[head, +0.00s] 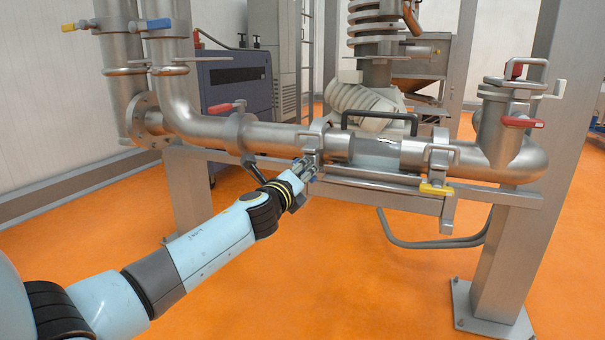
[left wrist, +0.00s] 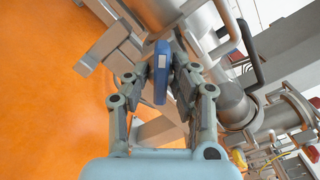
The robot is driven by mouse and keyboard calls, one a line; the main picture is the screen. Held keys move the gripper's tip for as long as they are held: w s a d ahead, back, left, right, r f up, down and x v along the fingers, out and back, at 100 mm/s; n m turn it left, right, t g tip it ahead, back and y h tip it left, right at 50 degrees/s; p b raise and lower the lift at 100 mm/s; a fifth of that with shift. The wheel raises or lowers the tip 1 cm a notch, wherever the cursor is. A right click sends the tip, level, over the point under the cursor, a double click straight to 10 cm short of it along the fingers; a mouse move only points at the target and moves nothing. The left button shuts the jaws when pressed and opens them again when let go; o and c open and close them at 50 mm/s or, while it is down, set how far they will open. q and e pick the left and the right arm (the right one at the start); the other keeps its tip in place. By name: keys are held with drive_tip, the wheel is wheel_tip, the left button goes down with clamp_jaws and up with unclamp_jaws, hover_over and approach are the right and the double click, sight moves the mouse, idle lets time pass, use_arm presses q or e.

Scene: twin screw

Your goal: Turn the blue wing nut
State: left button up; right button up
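The blue wing nut (left wrist: 161,72) shows in the left wrist view as a blue upright slab with a pale patch, set between the fingers of my left gripper (left wrist: 164,85). In the head view my left gripper (head: 304,169) reaches to the clamp (head: 313,148) on the horizontal steel pipe (head: 278,136). There the fingers hide most of the nut. My right gripper is in neither view.
A yellow-handled clamp part (head: 437,190) sits right of the gripper under the pipe. Red handles (head: 521,122) stand on the right valve. A black handle (head: 379,117) rises above the pipe, and a steel rail (head: 390,183) runs below. The orange floor in front is clear.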

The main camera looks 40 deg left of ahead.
use_arm(q)
clamp_jaws()
drive_tip(key=shift+n, duration=0.3)
drive_tip(key=shift+n+b, duration=0.4)
drive_tip(key=shift+n, duration=1.2)
drive_tip(key=shift+n+b, duration=0.6)
drive_tip(key=shift+n, duration=0.5)
drive_tip(key=shift+n+b, duration=0.35)
drive_tip(key=shift+n, duration=0.75)
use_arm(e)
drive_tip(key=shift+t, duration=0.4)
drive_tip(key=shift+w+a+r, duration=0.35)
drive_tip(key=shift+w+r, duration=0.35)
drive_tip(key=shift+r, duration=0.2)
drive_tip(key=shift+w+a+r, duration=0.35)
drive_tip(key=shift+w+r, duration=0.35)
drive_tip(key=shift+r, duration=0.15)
